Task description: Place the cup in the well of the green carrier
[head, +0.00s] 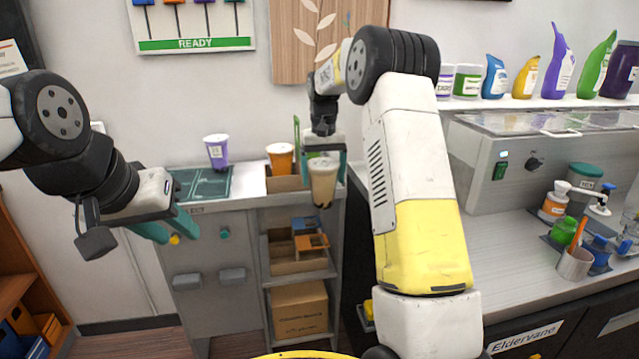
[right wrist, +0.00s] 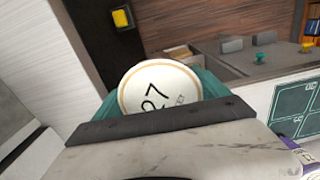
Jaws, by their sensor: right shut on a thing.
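A clear cup with a beige drink (head: 323,183) is held in the air by my right gripper (head: 325,160), in front of the counter's right end. In the right wrist view its round white top (right wrist: 160,88), marked "27" with a tan ring, sits between the teal fingers. My left gripper (head: 168,228) is open and empty, in front of the grey cabinet at left. A dark green outlined panel (head: 188,186) lies on the counter top and also shows in the right wrist view (right wrist: 290,112).
Shelves below hold cardboard boxes (head: 300,308). The right counter holds a grey machine (head: 480,160), bottles and a tool cup (head: 575,262). My right arm covers the middle.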

